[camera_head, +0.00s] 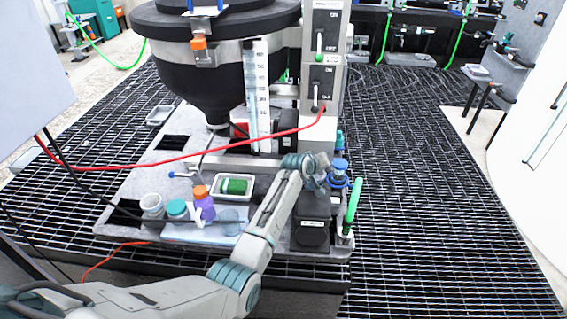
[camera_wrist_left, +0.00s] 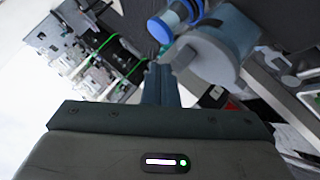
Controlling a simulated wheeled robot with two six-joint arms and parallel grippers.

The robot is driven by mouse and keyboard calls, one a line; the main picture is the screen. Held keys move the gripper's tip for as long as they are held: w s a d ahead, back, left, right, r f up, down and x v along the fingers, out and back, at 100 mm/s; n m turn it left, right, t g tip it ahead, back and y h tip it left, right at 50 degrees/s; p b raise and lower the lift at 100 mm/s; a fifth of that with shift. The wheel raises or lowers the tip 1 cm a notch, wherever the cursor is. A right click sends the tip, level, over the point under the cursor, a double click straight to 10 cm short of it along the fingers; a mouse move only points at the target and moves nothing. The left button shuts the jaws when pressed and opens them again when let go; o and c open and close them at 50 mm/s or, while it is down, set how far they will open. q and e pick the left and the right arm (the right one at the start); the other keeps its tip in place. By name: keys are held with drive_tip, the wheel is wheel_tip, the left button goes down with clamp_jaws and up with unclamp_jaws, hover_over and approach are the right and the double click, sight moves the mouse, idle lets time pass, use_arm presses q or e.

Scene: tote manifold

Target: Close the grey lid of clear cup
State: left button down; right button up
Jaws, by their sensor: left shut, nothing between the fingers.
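My left arm reaches up from the lower left in the head view, and its gripper (camera_head: 322,178) is just left of a blue-capped fitting (camera_head: 340,166). In the left wrist view my gripper (camera_wrist_left: 160,72) is shut and empty. Its fingertips are close to a grey, rounded, cup-like body (camera_wrist_left: 222,48) with a pale rim; I cannot tell whether they touch. A blue ringed part (camera_wrist_left: 178,18) lies just beyond the tips. I cannot clearly make out the clear cup or whether its grey lid is open. My right gripper is not in view.
A pale cup (camera_head: 152,206), a teal-capped jar (camera_head: 177,209) and a purple bottle (camera_head: 203,206) with an orange cap stand on the platform's left. A white tray (camera_head: 217,191) holds a green piece. A green-handled bar (camera_head: 352,205) rises at right. A red hose (camera_head: 180,161) crosses behind.

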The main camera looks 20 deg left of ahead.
use_arm(q)
drive_tip(key=shift+r, duration=0.1)
drive_tip(key=shift+r+p, duration=0.75)
drive_tip(key=shift+p, duration=0.1)
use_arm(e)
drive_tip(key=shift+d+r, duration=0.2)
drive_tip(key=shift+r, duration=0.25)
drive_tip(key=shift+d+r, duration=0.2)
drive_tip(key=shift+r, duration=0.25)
